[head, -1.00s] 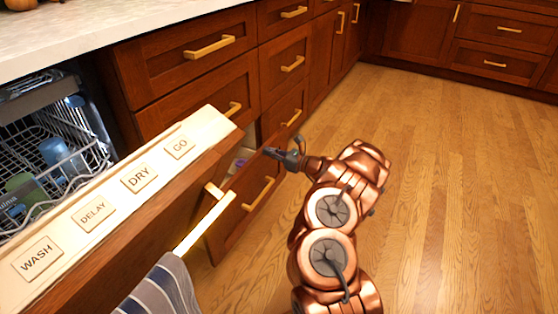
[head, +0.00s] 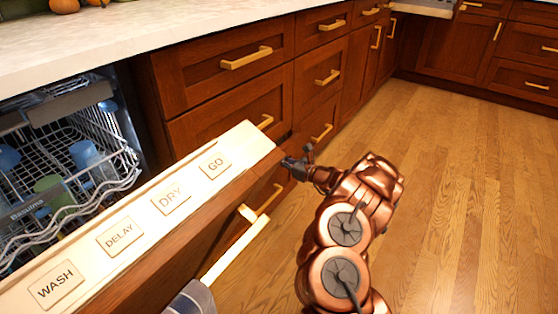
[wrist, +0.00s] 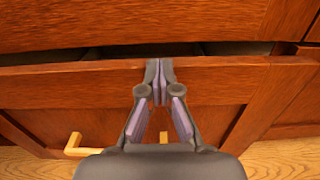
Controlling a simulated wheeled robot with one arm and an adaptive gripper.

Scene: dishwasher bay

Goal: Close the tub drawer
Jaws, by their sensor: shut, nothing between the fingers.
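The tub drawer is the low wooden drawer behind the dishwasher door; its front (wrist: 225,92) fills much of the wrist view. A narrow dark gap shows between its top edge and the cabinet above, so it stands slightly open. Its gold handle (wrist: 76,147) shows at lower left. In the head view the dishwasher door hides most of the drawer, and its handle (head: 270,199) shows beside the door's edge. My gripper (wrist: 160,70) is shut and empty, with its fingertips at the drawer front's top edge. In the head view my gripper (head: 296,165) is beside the door's corner.
The open dishwasher door (head: 140,218) with labelled buttons lies close to the left of my gripper. A rack (head: 70,160) with cups is inside the dishwasher. Closed drawers (head: 225,85) stand behind. The wooden floor (head: 450,200) to the right is clear.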

